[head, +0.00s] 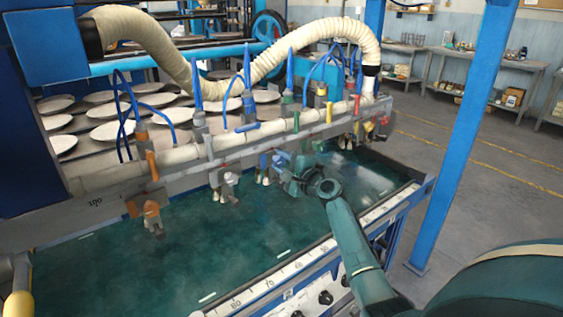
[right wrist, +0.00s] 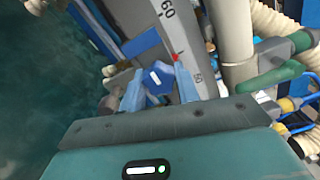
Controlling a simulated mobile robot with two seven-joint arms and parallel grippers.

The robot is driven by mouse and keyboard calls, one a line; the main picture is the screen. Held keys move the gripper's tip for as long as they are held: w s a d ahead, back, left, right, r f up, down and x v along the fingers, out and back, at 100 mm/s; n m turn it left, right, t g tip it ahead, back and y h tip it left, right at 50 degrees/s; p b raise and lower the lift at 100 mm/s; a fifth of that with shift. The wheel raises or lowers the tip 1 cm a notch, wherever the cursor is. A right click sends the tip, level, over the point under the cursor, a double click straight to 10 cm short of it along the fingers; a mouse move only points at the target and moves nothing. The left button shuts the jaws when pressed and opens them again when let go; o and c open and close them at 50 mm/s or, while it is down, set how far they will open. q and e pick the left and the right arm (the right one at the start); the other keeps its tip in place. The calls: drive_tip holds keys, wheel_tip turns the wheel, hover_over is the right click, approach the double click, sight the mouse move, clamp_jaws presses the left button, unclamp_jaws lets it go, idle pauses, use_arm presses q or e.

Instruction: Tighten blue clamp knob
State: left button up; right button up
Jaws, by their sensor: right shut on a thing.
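The blue clamp knob (right wrist: 158,77) sits between the two blue fingers of my right gripper (right wrist: 160,84) in the right wrist view. The fingers are shut on it. In the head view my right gripper (head: 282,167) reaches up to the row of clamps on the long rail (head: 225,146), near its middle, and partly hides the knob there. A small blue part (head: 265,160) shows just left of the gripper. How tight the clamp is cannot be told. My left gripper is not in view.
Below the rail is a tank of dark green water (head: 240,235) with a scaled front edge (head: 275,282). Other coloured clamps, such as an orange one (head: 152,163), line the rail. White plates (head: 112,130) lie behind it. A blue post (head: 455,150) stands at right.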

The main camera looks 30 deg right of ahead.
drive_tip(key=o, duration=1)
drive_tip(key=shift+c, duration=0.2)
drive_tip(key=s+d, duration=0.1)
drive_tip(key=s, duration=1.2)
drive_tip(key=shift+b, duration=0.3)
